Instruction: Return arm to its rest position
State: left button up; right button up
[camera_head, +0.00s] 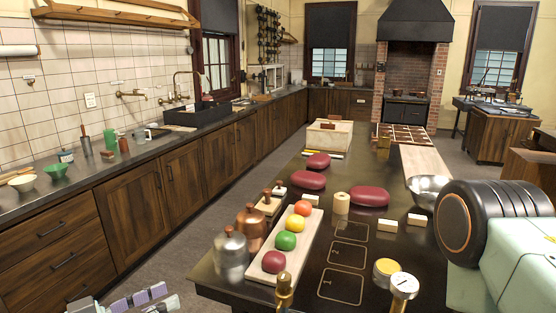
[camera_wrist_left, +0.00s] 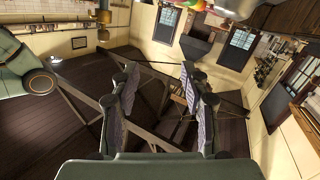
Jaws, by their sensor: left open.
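My left gripper (camera_head: 140,300) shows at the bottom left edge of the head view, low beside the dark table and in front of the wooden cabinets. Only its grey-purple finger pads and part of the fingers show; the rest of the arm is cut off. In the left wrist view the two fingers (camera_wrist_left: 157,85) stand wide apart with nothing between them. Floor and furniture show beyond the gap. A mint-green and black link of mine fills the right of the head view. My right gripper does not show.
Cabinets (camera_head: 137,208) line the left wall. Open floor (camera_head: 203,262) lies between cabinets and table.

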pick_arm(q)
jog(key=s+f+n+g+y+b, duration=0.2)
jog(key=f+n+y, duration=0.2)
jog(key=f, duration=0.5)
jog(key=s+f+n+g+y+b, duration=0.2)
jog(key=s+f+n+y, duration=0.1)
jog(key=f, duration=0.7)
jog(key=s+a+f+g+y+b, duration=0.2)
jog(key=s+f+g+y+b, duration=0.3)
jog(key=s+f, duration=1.3)
jog(key=s+g+b, duration=0.2)
jog(key=s, duration=0.2)
jog(key=shift+f+g, duration=0.3)
jog(key=shift+f, duration=0.05)
jog(key=shift+w, duration=0.1)
jog(key=shift+c, duration=0.3)
